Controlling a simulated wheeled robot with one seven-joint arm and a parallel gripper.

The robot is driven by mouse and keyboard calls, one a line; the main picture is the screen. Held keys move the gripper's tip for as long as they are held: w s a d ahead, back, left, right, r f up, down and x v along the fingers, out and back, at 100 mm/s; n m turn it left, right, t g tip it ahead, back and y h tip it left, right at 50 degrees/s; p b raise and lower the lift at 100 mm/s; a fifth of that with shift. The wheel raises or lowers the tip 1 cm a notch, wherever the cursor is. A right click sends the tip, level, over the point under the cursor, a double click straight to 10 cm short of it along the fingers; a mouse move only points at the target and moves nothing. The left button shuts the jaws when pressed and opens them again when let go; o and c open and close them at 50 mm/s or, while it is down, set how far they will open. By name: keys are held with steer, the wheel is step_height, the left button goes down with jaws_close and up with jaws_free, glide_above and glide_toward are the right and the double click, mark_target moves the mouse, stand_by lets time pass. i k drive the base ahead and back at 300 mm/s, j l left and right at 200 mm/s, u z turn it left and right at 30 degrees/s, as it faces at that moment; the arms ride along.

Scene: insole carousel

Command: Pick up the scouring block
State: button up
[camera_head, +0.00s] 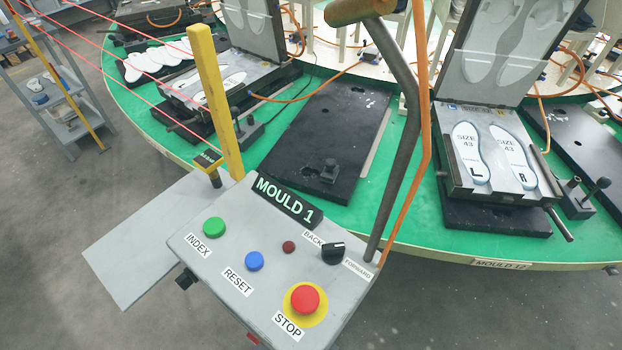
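I cannot clearly make out a scouring block in the head view. Small items, one white and blue (36,85), lie on the grey shelf cart (72,100) at the far left, too small to identify. My gripper is not in view.
A grey control panel (265,225) marked MOULD 1 stands in front, with a grey side shelf (130,262). Behind it is the green carousel (405,228) with open insole moulds (495,165). A yellow post (216,100) and red beams cross the left. Grey floor is clear lower left.

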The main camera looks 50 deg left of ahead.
mark_target(329, 174)
steer(key=k+u, duration=0.1)
steer(key=u, duration=1.4)
steer(key=k+l+u, duration=0.15)
steer(key=l, duration=0.15)
steer(key=l+u, duration=0.15)
steer(key=l, duration=0.2)
steer(key=k+l+u, duration=0.15)
steer(key=l, duration=0.15)
